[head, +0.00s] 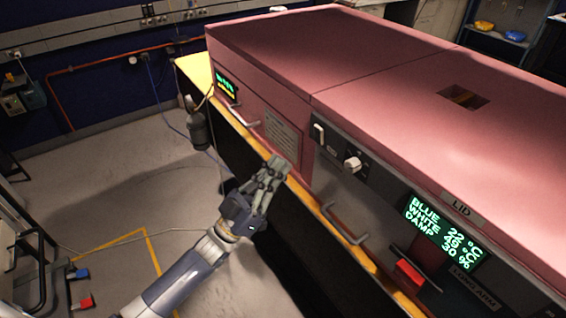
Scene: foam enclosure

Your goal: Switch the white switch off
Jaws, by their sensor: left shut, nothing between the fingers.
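Two small white controls sit on the dark panel on the front of the pink enclosure (400,60). One is an upright, lever-like white piece (319,133); the other is a rounder white knob (352,163) to its right. I cannot tell for certain which is the white switch, or its on or off position. My left gripper (273,170) is shut and empty. It points up in front of the enclosure, to the left of and below both controls, and appears apart from them. My right gripper is not in view.
A metal bar handle (345,224) sticks out below the panel, with a red block (409,274) to its right. A lit display (444,229) reads blue 22 °C, white 49 °C, damp 30 %. A yellow ledge (302,196) runs along the front. Open floor lies left.

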